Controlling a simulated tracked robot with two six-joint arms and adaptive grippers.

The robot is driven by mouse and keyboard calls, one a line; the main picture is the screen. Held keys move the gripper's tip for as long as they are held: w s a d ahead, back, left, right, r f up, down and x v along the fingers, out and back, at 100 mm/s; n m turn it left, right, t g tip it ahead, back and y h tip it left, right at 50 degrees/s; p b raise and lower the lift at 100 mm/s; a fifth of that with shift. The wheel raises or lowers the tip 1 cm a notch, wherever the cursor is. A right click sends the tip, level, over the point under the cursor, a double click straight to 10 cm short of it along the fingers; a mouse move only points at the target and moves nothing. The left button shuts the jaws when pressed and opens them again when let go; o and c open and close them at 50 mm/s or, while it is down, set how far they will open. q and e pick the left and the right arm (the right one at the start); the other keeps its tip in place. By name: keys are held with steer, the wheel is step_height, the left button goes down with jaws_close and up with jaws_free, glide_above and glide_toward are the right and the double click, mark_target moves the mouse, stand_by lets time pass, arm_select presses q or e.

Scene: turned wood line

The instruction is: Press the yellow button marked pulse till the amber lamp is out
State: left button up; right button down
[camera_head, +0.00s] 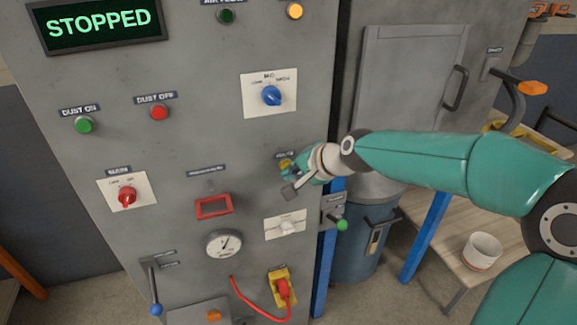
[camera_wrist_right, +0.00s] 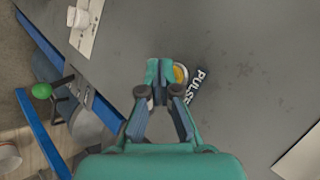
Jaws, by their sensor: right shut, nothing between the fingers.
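The yellow pulse button (camera_head: 285,163) is on the grey control panel, partly hidden by my right gripper (camera_head: 290,181). In the right wrist view, the yellow button (camera_wrist_right: 180,75) shows beside the closed fingertips of the right gripper (camera_wrist_right: 160,77), next to the black PULSE label (camera_wrist_right: 196,86). The fingers are shut and empty. They overlap the button's edge in the picture; I cannot tell whether they touch it. The amber lamp (camera_head: 295,11) at the top of the panel looks bright amber. My left gripper is not in view.
A blue selector knob (camera_head: 271,96) sits above the button and a white rotary knob (camera_head: 288,227) below it. A green-tipped lever (camera_head: 341,225) sticks out at the panel's right edge. The display (camera_head: 98,22) reads STOPPED. A white tub (camera_head: 482,250) stands on the bench.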

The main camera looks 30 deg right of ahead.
steer(key=shift+w, duration=0.25)
steer(key=shift+s, duration=0.15)
stand_by(0.5)
steer(key=shift+s+a, duration=0.1)
steer(key=shift+s, duration=0.5)
steer(key=shift+s, duration=0.15)
steer(key=s, duration=0.2)
steer(key=s+a, duration=0.1)
steer(key=s, duration=0.1)
steer(key=shift+s+a+b, duration=0.1)
steer(key=shift+s+b, duration=0.2)
steer(key=shift+b, duration=0.05)
stand_by(0.6)
